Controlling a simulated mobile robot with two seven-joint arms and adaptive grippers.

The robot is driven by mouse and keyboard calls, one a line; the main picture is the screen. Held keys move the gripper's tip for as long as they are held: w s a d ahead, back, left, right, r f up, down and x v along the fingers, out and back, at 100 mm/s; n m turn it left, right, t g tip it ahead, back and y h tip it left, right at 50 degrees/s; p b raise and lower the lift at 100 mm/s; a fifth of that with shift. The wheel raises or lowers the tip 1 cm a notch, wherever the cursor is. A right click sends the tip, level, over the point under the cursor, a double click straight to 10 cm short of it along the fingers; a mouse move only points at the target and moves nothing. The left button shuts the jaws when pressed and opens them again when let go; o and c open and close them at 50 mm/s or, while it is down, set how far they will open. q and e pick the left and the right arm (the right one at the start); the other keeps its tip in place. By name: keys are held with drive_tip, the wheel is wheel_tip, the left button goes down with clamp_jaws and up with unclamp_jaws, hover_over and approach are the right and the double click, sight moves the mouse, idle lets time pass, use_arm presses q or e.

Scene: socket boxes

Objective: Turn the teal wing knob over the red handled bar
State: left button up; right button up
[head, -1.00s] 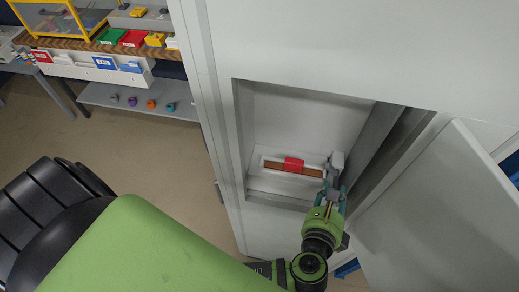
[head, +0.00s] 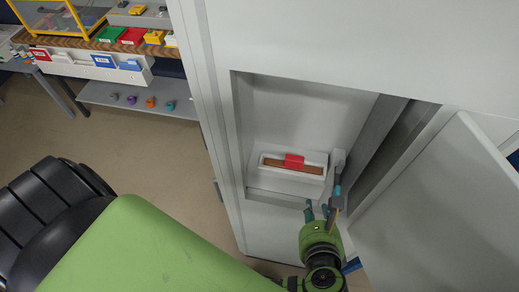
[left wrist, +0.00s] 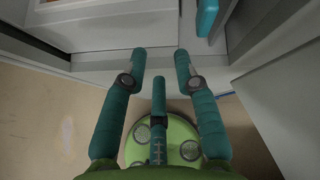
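The red handled bar (head: 293,160) is a brown strip with a red grip, in a white housing inside the grey cabinet recess. A grey bracket (head: 339,160) stands at the housing's right end. A teal piece below it (head: 337,190) looks like the wing knob; its exact turn angle is too small to tell. In the left wrist view a teal piece (left wrist: 207,17) at the top right, likely this knob, lies beyond my right-hand finger. My left gripper (head: 317,212) is below the housing, open and empty; its fingertips (left wrist: 161,53) are apart. My right gripper is out of view.
The open cabinet door (head: 440,200) stands close on the right of my left gripper. The recess side wall (head: 368,140) is just right of the bracket. A shelf (head: 135,95) with small coloured knobs and a bench with coloured boxes are at the far left.

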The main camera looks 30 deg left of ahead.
use_arm(q)
drive_tip(key=s+a+f+n+g+h+b, duration=0.15)
drive_tip(key=s+a+f+n+g, duration=0.3)
drive_tip(key=a+f+n, duration=0.65)
wheel_tip(320, 180, down, 17)
drive_tip(key=s+n+g+h+b, duration=0.1)
drive_tip(key=n+g+b, duration=0.1)
drive_tip(key=n+b, duration=0.2)
drive_tip(key=shift+s+a+n+h, duration=0.2)
drive_tip(key=shift+n+h, duration=0.15)
drive_tip(key=shift+n, duration=0.95)
drive_tip(key=shift+g, duration=0.25)
